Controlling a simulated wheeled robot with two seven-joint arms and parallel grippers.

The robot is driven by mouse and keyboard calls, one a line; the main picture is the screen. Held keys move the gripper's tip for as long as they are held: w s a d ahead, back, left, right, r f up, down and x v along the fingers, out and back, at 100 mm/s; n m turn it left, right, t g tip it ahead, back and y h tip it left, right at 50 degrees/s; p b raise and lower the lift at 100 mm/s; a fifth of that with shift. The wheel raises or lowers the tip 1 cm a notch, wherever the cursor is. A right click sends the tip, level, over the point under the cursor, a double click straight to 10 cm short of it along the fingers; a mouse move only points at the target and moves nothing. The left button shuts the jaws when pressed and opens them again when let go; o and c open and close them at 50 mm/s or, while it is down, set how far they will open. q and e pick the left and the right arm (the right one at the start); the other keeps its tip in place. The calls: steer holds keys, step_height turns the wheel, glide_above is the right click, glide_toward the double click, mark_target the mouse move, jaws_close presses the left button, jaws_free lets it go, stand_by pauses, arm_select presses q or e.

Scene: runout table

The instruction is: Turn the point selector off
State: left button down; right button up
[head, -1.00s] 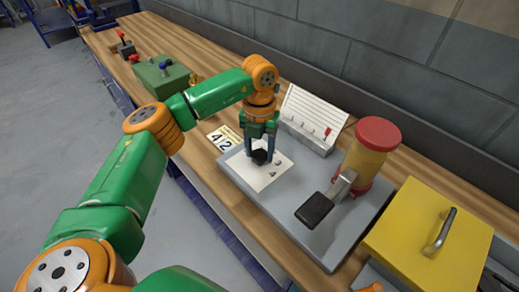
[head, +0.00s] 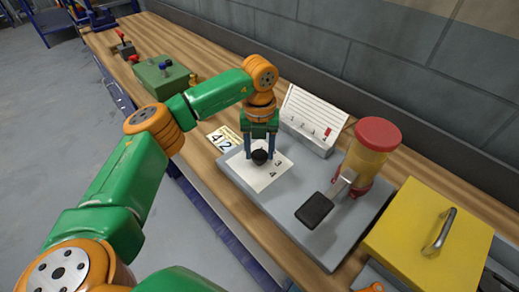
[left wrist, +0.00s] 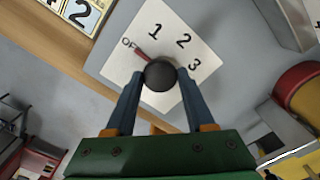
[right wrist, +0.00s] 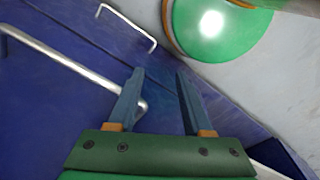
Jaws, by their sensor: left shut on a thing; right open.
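The point selector is a round black knob (head: 260,157) on a white card-like plate (head: 271,178) fixed to the grey panel. In the left wrist view the knob (left wrist: 160,74) has a red pointer (left wrist: 141,53) aimed at the partly covered OFF mark. The numbers 1, 2 and 3 show beside it there; a 4 shows in the head view. My left gripper (head: 260,150) points down and is shut on the knob, one finger on each side. My right gripper (right wrist: 158,100) is open and empty, over blue drawer fronts with metal handles.
A white indicator box (head: 313,122) with numbers and a red marker stands behind the selector. A black paddle (head: 314,210) and a red-topped yellow cylinder (head: 377,143) are to the right. A yellow box (head: 425,240) is at far right, a green box (head: 161,76) at left.

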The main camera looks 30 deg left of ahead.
mark_target(259, 154)
arm_select(q)
steer(key=shift+c, duration=1.3)
jaws_free()
steer(key=shift+r, duration=0.1)
step_height(259, 154, up, 7)
steer(key=shift+r+b, duration=0.1)
steer(key=shift+b, duration=0.65)
